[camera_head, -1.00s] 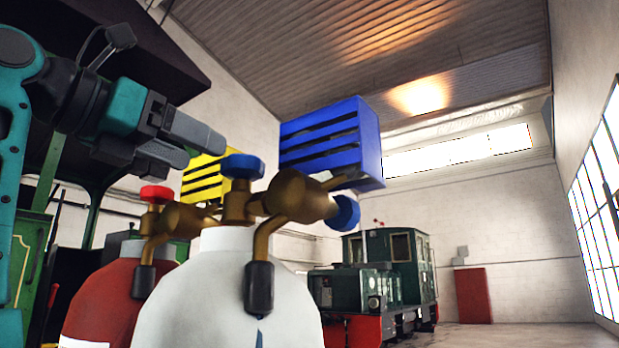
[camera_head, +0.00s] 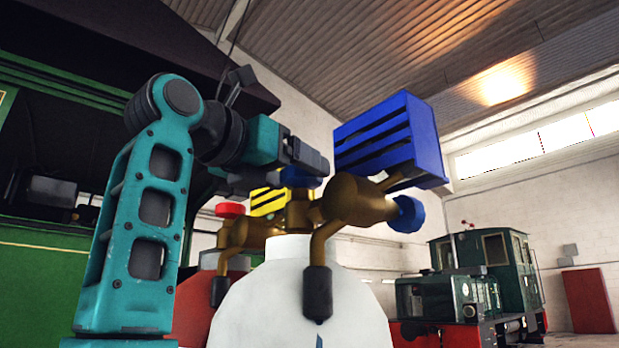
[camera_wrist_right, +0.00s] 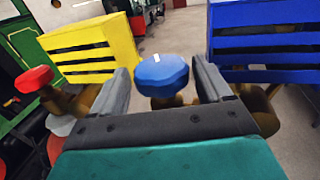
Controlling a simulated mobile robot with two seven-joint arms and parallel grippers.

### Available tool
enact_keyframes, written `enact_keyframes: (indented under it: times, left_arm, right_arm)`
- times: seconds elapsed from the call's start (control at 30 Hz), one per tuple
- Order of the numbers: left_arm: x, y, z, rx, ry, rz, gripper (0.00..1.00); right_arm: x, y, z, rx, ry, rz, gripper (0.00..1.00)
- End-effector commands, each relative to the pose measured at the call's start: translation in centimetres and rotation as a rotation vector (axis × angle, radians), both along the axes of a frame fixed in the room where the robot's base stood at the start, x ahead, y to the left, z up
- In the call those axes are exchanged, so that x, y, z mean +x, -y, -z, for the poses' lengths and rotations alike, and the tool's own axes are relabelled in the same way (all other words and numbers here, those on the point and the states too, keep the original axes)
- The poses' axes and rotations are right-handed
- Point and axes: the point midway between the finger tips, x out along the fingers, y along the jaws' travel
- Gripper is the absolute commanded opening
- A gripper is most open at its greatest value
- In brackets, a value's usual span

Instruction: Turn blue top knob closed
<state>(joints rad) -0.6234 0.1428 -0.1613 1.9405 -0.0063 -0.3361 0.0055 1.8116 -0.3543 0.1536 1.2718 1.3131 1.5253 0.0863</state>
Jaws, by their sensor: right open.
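The blue top knob (camera_head: 297,176) sits on the brass valve of the white gas cylinder (camera_head: 290,290); my gripper partly hides it in the head view. In the right wrist view the blue top knob (camera_wrist_right: 161,75) stands between my two open fingers, with a gap on each side. My right gripper (camera_head: 308,168) is open, its fingers at the knob's height. A second blue knob (camera_head: 407,213) is on the right side of the brass regulator (camera_head: 352,202). My left gripper is not in view.
A blue slatted box (camera_head: 395,145) is close to the right of my gripper. A yellow slatted box (camera_head: 268,201) and a red knob (camera_head: 230,209) on the red cylinder (camera_head: 200,305) are to the left. A green locomotive (camera_head: 470,280) stands behind.

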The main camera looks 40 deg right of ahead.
Motion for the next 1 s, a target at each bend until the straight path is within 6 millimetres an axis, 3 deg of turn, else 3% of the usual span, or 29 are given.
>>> enact_keyframes:
  times: [0.1,0.23,0.63,1.0]
  left_arm:
    - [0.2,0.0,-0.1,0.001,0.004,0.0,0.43]
    - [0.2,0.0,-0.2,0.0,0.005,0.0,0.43]
    - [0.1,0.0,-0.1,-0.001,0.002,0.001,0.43]
    - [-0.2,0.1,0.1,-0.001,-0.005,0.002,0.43]
  right_arm:
    - [0.2,2.1,0.0,0.0,0.001,0.004,0.78]
    - [0.4,3.3,0.0,0.0,0.001,0.002,0.78]
    - [0.5,3.9,0.0,0.0,0.001,0.001,0.77]
    - [0.4,3.9,0.0,0.0,0.001,0.001,0.41]
